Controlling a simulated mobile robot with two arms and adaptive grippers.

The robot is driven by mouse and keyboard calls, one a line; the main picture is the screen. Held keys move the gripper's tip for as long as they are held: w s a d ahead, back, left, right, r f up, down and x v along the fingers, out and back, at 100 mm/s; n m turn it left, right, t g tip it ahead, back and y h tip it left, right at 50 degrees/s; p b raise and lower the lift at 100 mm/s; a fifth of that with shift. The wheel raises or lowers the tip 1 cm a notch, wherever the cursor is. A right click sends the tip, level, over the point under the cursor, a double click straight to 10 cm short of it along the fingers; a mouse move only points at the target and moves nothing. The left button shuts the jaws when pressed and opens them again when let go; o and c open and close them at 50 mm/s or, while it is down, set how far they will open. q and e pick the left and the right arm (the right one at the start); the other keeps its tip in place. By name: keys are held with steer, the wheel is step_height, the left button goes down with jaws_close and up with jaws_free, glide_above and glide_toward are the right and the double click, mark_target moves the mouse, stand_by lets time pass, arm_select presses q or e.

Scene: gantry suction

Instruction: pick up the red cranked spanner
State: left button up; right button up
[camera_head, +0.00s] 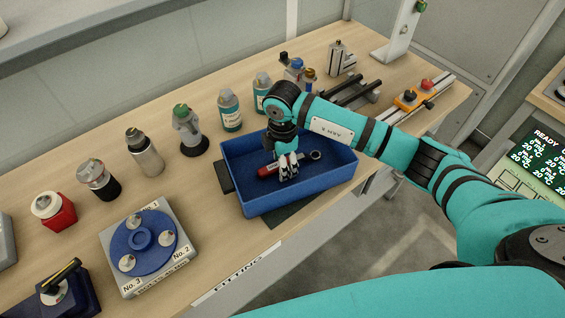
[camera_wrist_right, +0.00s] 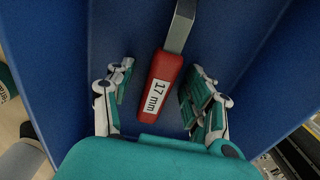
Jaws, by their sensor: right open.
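The red cranked spanner (camera_head: 269,170) lies in the blue tray (camera_head: 238,158), with its metal ring end pointing right in the head view. In the right wrist view its red handle (camera_wrist_right: 161,87) carries a "17 mm" label, and its metal shank runs up out of the picture. My right gripper (camera_head: 288,172) reaches down into the tray over the spanner. It also shows in the right wrist view (camera_wrist_right: 158,95), open, with one finger on each side of the red handle and gaps between. My left gripper is not in view.
The tray walls stand close around my right gripper. Labelled bottles (camera_head: 230,110) stand behind the tray. A grey block with a blue disc (camera_head: 151,238) is to the left. An orange-and-metal fixture (camera_head: 409,98) is to the right.

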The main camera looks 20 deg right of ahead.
jaws_close()
stand_by(0.3)
